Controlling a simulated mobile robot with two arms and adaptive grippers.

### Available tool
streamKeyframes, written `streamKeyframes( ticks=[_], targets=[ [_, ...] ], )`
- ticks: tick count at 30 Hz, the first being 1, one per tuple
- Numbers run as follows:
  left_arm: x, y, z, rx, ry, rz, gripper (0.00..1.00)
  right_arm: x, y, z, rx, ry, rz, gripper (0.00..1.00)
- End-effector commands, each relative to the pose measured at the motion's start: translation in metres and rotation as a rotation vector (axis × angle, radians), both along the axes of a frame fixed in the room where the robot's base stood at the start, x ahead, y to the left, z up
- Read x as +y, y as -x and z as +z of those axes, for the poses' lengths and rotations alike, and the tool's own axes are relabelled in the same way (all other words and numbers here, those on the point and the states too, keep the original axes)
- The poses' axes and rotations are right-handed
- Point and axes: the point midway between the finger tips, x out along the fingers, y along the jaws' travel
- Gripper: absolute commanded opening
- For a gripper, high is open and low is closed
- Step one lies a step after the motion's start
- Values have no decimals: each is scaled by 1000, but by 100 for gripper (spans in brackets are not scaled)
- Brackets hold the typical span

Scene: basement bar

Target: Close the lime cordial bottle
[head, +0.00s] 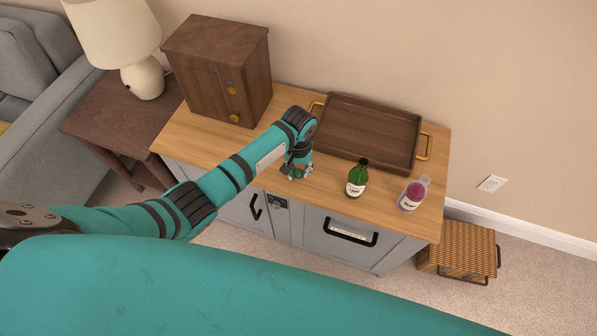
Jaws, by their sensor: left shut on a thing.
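A green glass bottle (357,178) with a white label stands upright near the front of the wooden cabinet top (232,145). Its label is too small to read surely, but it looks like the lime cordial bottle. No separate cap shows clearly on its neck. My left gripper (297,174) is low over the cabinet top, left of the bottle and apart from it. It is shut on a small green thing, perhaps a cap, mostly hidden by the fingers. My right gripper is out of view.
A dark wooden tray (372,130) with brass handles lies behind the bottle. A clear container with pink-purple contents (414,193) stands to its right. A small dark wooden cabinet (222,75) stands at the back left. A wicker basket (461,247) sits on the floor at right.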

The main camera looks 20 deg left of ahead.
Motion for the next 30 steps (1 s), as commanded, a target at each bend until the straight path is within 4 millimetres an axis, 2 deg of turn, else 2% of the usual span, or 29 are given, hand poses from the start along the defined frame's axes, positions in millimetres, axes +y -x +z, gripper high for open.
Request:
streamKeyframes(
  ticks=[8, 16, 23, 30],
  targets=[
    [0, 0, 5, -1, 1, 0, 13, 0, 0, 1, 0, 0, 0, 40],
    [0, -1, 37, -3, 2, 0, 13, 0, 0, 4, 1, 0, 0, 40],
    [-4, 52, 40, 3, 1, -2, 13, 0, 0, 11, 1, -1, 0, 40],
    [-9, 114, 46, 3, 1, -1, 13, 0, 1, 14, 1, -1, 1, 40]
  ],
)
